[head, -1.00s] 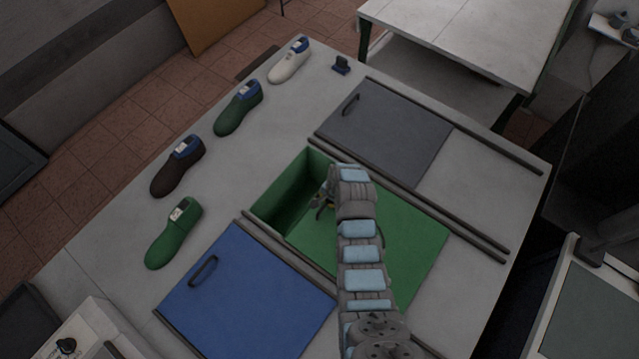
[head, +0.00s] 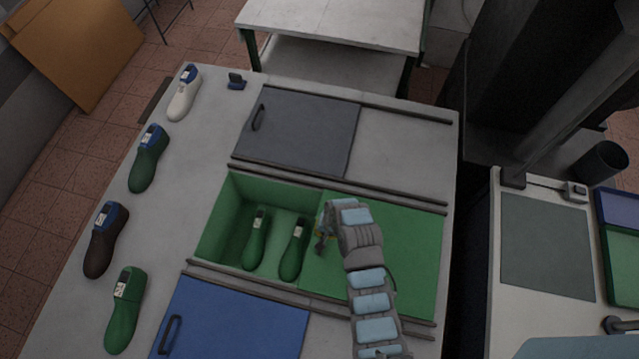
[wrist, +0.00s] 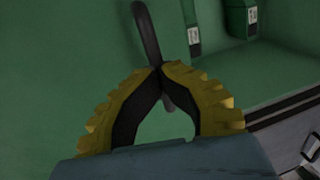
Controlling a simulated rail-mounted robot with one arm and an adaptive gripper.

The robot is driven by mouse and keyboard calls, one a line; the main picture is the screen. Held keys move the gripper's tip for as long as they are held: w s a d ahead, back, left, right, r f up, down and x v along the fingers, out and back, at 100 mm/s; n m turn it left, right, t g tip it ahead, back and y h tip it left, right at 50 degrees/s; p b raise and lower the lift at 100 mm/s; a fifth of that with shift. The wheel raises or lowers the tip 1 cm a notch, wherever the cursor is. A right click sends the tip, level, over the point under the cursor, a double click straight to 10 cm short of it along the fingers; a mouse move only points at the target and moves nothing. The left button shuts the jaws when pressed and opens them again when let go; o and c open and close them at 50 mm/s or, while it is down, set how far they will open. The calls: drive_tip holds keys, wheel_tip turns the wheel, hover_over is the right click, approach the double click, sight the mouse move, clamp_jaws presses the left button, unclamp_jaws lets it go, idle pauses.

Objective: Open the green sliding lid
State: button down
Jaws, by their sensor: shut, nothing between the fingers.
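The green sliding lid (head: 405,240) sits to the right in its rails in the head view. The left part of the green compartment (head: 215,232) is uncovered, and two green shoe lasts lie inside, a left one (head: 255,240) and a right one (head: 293,252). My gripper (head: 322,240) is over the lid's left end. In the wrist view my gripper's yellow fingers (wrist: 161,72) are shut, tips together, with nothing between them. The lid's dark curved handle (wrist: 147,35) runs behind the fingertips; whether they touch it I cannot tell.
A grey lid (head: 305,130) lies behind and a blue lid (head: 240,325) in front, both covering their left sides. Several shoe lasts, including a white one (head: 184,95) and a brown one (head: 105,240), stand along the left edge. Dark rails (head: 330,180) separate the lids.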

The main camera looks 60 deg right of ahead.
drive_tip(key=shift+s+f, duration=0.2)
drive_tip(key=shift+s, duration=0.3)
drive_tip(key=c, duration=1.1)
unclamp_jaws()
drive_tip(key=shift+r, duration=0.1)
drive_tip(key=shift+d+r, duration=0.1)
drive_tip(key=shift+r, duration=0.05)
drive_tip(key=shift+r, duration=0.6)
wheel_tip(320, 180, up, 10)
drive_tip(key=s, duration=0.2)
drive_tip(key=shift+d+r, duration=0.15)
drive_tip(key=shift+d, duration=0.1)
